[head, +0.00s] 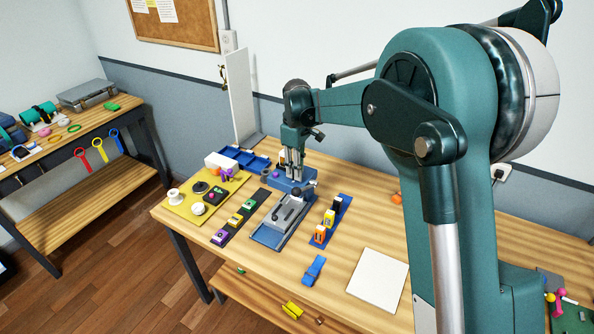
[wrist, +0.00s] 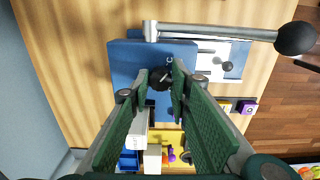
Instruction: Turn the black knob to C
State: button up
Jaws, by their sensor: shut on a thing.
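The black knob (wrist: 160,78) sits on top of a blue box (wrist: 125,62). A white letter C is marked on the box just beside the knob, on its upper side in the wrist view. My gripper (wrist: 163,80) points down with its two green fingers closed on the knob from either side. In the head view my gripper (head: 292,172) stands over the blue box (head: 296,184) at the back of the bench, and its fingers hide the knob there. The knob's pointer cannot be made out clearly.
A metal lever (wrist: 215,32) with a black ball end crosses close beside the box. A grey slide fixture (head: 287,214), a yellow board (head: 182,208), a dark strip of coloured blocks (head: 240,217) and blue trays (head: 240,157) stand nearby. A white sheet (head: 378,278) lies front right.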

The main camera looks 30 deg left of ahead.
jog(key=shift+n, duration=0.3)
jog(key=o, duration=0.9)
jog(key=shift+r, duration=6)
